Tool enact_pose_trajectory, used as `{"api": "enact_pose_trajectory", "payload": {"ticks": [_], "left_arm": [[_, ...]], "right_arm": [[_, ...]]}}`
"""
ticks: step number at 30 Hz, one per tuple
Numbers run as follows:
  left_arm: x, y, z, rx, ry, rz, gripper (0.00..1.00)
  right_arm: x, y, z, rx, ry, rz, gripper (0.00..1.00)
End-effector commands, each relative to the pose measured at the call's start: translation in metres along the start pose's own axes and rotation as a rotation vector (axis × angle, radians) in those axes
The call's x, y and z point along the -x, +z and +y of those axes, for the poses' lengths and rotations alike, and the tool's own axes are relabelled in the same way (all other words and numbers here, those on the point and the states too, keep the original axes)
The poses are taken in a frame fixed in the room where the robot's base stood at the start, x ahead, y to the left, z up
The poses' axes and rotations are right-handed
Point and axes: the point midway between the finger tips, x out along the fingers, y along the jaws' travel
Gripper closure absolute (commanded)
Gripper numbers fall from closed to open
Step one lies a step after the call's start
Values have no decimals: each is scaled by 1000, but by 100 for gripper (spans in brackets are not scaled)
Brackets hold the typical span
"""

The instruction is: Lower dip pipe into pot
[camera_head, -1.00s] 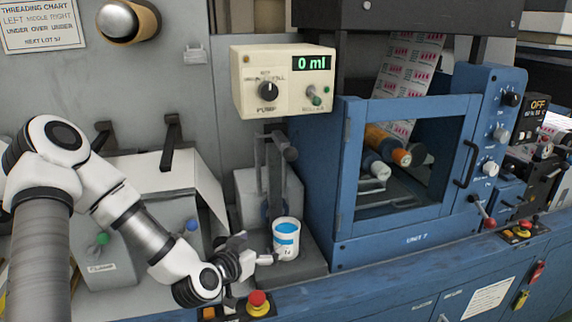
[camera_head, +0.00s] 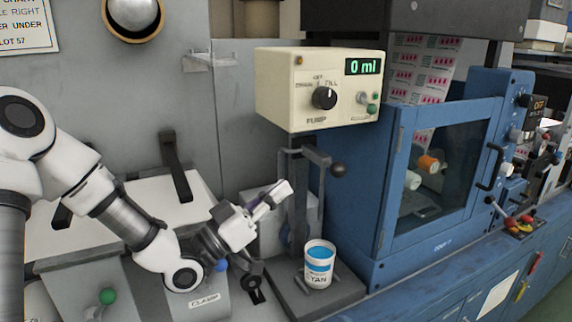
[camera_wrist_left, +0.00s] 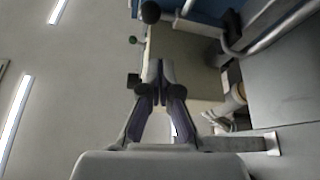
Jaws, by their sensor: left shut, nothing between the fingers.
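The pot (camera_head: 319,268), a white can with cyan ink and a CYAN label, stands upright on the dark base at the foot of a grey stand (camera_head: 299,205). A lever with a black ball knob (camera_head: 338,170) sticks out from the stand above the pot. The knob also seems to show in the left wrist view (camera_wrist_left: 150,12). I cannot clearly make out the dip pipe. My left gripper (camera_head: 284,190) is shut and empty, left of the stand, higher than the pot and apart from the knob. Its closed fingers show in the left wrist view (camera_wrist_left: 160,75). My right gripper is out of view.
The cream pump box (camera_head: 318,88), reading 0 ml, hangs over the stand. A blue machine cabinet (camera_head: 440,185) with a window stands close on the right. A grey clamp box (camera_head: 205,300) lies below my left arm.

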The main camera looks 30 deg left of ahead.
Motion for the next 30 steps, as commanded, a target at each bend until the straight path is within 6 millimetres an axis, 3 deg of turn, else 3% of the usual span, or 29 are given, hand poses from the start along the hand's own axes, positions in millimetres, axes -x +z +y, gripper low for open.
{"api": "enact_pose_trajectory", "payload": {"ticks": [15, 30], "left_arm": [[-9, -2, 5, -19, 13, -3, 100], [-95, -3, 7, -20, 14, -2, 100]], "right_arm": [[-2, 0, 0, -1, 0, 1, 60], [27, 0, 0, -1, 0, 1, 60]]}}
